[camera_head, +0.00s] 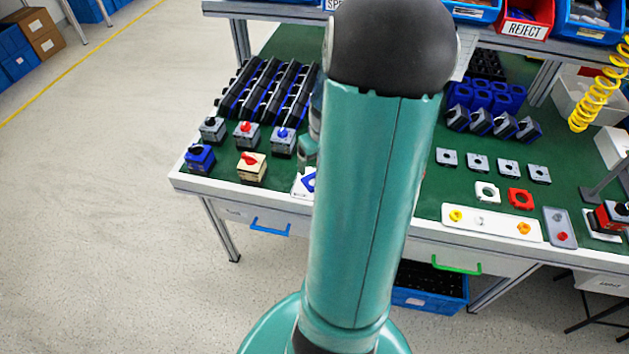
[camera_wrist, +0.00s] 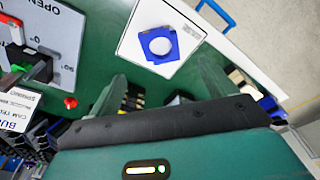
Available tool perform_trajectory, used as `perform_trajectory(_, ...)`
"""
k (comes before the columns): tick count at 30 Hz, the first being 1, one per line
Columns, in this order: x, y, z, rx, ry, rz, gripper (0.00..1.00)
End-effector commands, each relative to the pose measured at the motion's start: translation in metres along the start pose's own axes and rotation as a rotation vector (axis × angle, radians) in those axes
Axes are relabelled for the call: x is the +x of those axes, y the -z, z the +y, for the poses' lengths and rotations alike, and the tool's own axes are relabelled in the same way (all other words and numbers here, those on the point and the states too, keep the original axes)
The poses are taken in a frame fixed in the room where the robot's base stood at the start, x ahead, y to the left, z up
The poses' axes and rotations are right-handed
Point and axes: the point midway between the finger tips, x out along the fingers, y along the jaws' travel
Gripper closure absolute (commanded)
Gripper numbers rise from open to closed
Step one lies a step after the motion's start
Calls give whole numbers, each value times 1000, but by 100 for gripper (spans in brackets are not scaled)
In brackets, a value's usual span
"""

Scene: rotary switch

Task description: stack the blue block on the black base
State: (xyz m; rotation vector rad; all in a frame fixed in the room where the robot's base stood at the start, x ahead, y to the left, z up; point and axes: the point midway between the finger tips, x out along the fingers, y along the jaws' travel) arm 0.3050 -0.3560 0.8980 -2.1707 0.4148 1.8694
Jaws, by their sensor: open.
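A flat blue block (camera_wrist: 157,59) with a round hole lies on a white card (camera_wrist: 190,27) in the wrist view, beyond my fingers. In the head view, part of the blue block (camera_head: 309,181) shows at the left edge of my arm, which hides the rest. My gripper (camera_wrist: 160,67) is open, its teal fingers apart with nothing held between them. The gripper is mostly hidden in the head view. I cannot surely pick out the black base; a dark piece (camera_wrist: 180,100) is partly covered by my gripper housing.
Several finished switches, one blue (camera_head: 200,158) and one cream (camera_head: 251,170), stand at the bench's left front. A white tray (camera_head: 490,222) with small knobs lies right of my arm. A sign marked OPEN (camera_wrist: 62,25) and a black-and-green part (camera_wrist: 38,70) are left in the wrist view.

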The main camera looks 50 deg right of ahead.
Motion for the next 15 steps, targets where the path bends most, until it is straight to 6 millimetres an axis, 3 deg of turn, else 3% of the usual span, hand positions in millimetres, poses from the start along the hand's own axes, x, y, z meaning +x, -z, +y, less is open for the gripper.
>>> perform_trajectory(3, 22, -1, 0, 0, 2, -2, 16)
perform_trajectory(11, 41, -1, -1, 0, 0, -1, 16)
perform_trajectory(15, 63, -2, -2, -1, 2, -2, 16)
